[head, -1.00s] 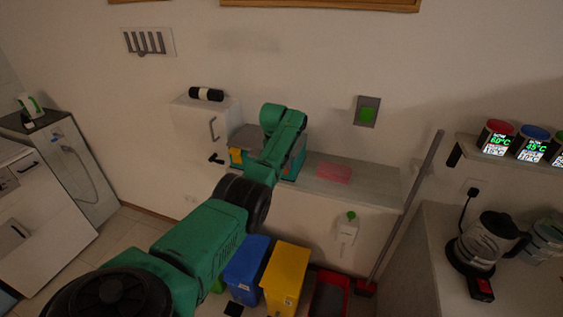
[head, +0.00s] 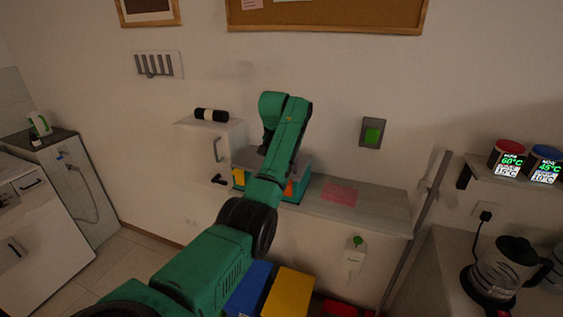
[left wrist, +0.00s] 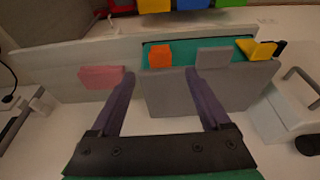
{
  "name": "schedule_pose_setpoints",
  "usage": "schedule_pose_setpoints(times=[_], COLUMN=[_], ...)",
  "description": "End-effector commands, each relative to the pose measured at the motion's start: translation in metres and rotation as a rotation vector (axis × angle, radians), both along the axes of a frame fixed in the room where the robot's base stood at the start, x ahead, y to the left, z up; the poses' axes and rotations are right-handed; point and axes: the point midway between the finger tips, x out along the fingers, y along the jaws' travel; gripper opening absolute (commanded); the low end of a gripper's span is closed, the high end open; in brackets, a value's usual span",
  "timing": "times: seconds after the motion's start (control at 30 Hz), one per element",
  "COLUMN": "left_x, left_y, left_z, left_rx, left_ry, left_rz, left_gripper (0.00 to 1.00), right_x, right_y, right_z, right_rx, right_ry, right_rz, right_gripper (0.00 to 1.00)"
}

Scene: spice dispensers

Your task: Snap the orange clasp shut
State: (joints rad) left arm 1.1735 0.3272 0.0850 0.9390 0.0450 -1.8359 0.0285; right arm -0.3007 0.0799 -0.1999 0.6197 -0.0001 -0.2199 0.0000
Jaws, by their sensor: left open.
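The box (head: 303,182) has a teal body and a grey lid (left wrist: 205,92), and stands on the grey counter. It is partly hidden by my left arm in the head view. In the left wrist view, the orange clasp (left wrist: 159,55) sits at the lid's edge, left of a grey clasp (left wrist: 213,57) and a yellow clasp (left wrist: 257,50). The orange clasp also shows beside my arm in the head view (head: 289,188). My left gripper (left wrist: 160,74) is open and empty, its fingertips spread either side of the orange clasp in the picture. I cannot tell whether they touch anything. My right gripper is not in view.
A pink block (head: 339,193) lies on the counter (head: 380,208) beside the box. A white cabinet (head: 200,150) with a black-and-white roll on top stands left of the box. Blue and yellow bins (head: 290,294) stand below. The counter right of the pink block is clear.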

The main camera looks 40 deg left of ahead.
Motion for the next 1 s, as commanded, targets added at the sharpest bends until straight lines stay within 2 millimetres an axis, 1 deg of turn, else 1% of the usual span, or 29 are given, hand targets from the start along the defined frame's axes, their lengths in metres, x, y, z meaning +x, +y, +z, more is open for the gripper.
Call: schedule_pose_setpoints(times=[0.03,0.1,0.2,0.27,0.37,0.77,0.87,0.93,0.97,1.0], left_x=[-0.002,-0.007,-0.011,-0.013,-0.013,-0.013,-0.012,-0.012,-0.012,-0.014], left_y=[-0.001,-0.003,-0.004,-0.004,-0.005,-0.005,-0.006,-0.010,-0.013,-0.019], left_z=[0.009,0.025,0.040,0.045,0.048,0.047,0.039,0.018,0.005,-0.016], left_rx=[0.002,0.001,0.000,0.000,0.000,0.000,0.011,0.039,0.058,0.085], left_ry=[-0.006,-0.004,0.000,0.000,0.002,0.002,0.006,0.016,0.021,0.027], left_rz=[0.000,0.000,0.000,0.000,0.000,0.000,-0.005,-0.019,-0.030,-0.051], left_gripper=[0.80,0.80,0.80,0.80,0.80,0.80,0.80,0.80,0.80,0.80], right_x=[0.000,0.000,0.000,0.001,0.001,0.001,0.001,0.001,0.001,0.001], right_y=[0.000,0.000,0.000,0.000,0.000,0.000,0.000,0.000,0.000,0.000], right_z=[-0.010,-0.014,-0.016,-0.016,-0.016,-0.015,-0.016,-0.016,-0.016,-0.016], right_rx=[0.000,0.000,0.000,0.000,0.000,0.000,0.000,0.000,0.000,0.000], right_ry=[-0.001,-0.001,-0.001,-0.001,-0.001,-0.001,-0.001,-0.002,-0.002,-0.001], right_rz=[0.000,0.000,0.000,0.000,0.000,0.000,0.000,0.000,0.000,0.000], right_gripper=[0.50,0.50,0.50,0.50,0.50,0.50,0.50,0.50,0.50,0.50])
